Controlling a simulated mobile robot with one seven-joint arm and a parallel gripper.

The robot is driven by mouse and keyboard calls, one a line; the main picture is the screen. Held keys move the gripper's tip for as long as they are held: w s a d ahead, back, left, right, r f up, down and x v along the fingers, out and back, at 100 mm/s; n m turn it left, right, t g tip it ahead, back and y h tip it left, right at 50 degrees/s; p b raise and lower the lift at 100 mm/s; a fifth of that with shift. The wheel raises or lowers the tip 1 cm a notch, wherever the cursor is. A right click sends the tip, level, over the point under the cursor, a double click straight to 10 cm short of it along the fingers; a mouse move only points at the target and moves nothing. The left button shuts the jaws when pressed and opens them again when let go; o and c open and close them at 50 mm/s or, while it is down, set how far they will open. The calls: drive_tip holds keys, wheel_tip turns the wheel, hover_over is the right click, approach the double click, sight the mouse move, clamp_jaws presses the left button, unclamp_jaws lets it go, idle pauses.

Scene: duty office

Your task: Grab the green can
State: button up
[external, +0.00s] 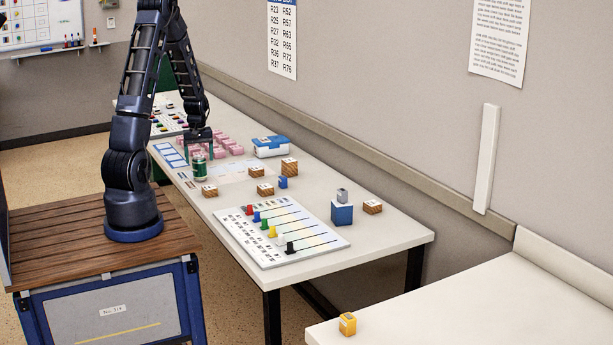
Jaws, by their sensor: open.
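The green can (199,170) stands upright on the white table, near its front edge and close to my base. My gripper (199,152) points down right at the can's upper part, with the fingers at or just above its top. The gripper is open. I cannot tell from this view whether the fingers straddle the can or touch it. Part of the can's top is hidden by the gripper.
Pink blocks (226,145) stand just behind the can. Wooden blocks (265,189), a blue-white box (270,146) and a blue cube (341,213) are to the right. A board with coloured pegs (300,250) lies in front. The wall borders the table's back.

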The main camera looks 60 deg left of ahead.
sight(200, 167)
drive_tip(key=shift+s+d+f, duration=0.1)
drive_tip(key=shift+f, duration=1.15)
drive_tip(key=shift+d+f, duration=0.1)
drive_tip(key=shift+f, duration=1.15)
drive_tip(key=c, duration=1)
drive_tip(key=shift+c, duration=0.2)
